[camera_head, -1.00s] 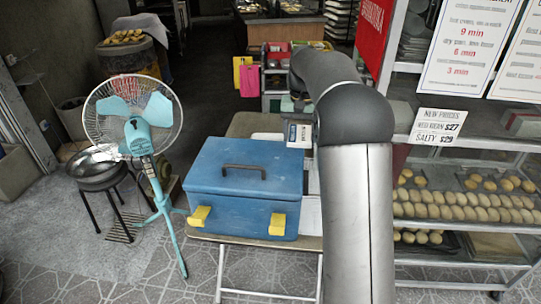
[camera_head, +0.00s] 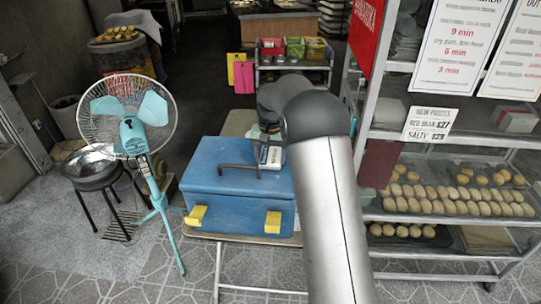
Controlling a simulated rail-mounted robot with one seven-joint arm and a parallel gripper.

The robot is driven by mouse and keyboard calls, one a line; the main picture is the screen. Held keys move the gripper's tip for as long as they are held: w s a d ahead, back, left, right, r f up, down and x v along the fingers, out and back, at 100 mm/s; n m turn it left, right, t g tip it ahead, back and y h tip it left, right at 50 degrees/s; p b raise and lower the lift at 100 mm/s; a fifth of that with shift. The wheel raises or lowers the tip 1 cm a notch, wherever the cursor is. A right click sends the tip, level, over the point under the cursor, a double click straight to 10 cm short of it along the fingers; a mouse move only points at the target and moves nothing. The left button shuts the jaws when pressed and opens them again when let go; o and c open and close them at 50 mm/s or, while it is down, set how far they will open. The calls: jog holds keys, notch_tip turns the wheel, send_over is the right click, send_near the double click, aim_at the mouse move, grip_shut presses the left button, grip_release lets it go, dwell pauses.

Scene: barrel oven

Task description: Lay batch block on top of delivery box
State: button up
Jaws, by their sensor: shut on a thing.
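The delivery box (camera_head: 222,205) is a blue box with a dark lid handle and two yellow latches, standing shut on a small table. The batch block (camera_head: 271,156) is a small white block with dark print, seen over the right part of the lid, beside the handle's right end. My gripper (camera_head: 269,139) is above the block and shut on it, partly hidden behind my arm. The block looks upright. I cannot tell whether its underside touches the lid.
A teal fan (camera_head: 135,125) stands left of the table (camera_head: 290,239). A glass-sided shelf rack (camera_head: 440,225) with several rows of buns is close on the right. A crate stand (camera_head: 290,62) is behind. The lid's left part is clear.

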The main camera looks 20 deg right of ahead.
aim_at(271, 160)
jog(key=shift+f, duration=0.15)
jog(key=o, duration=1)
notch_tip(271, 160, up, 12)
jog(key=s+a+r+n, duration=0.1)
jog(key=s+a+r, duration=0.1)
jog(key=s, duration=0.8)
jog(key=s+a+f+n, duration=0.1)
jog(key=s+f, duration=0.2)
jog(key=s, duration=0.6)
jog(key=s+a+f+n, duration=0.1)
jog(key=s+f, duration=0.2)
jog(key=s, duration=0.7)
jog(key=s+a+f+n, duration=0.1)
jog(key=s+f, duration=0.2)
jog(key=s, duration=0.7)
jog(key=shift+f+t+b, duration=0.3)
jog(key=shift+f+b, duration=0.1)
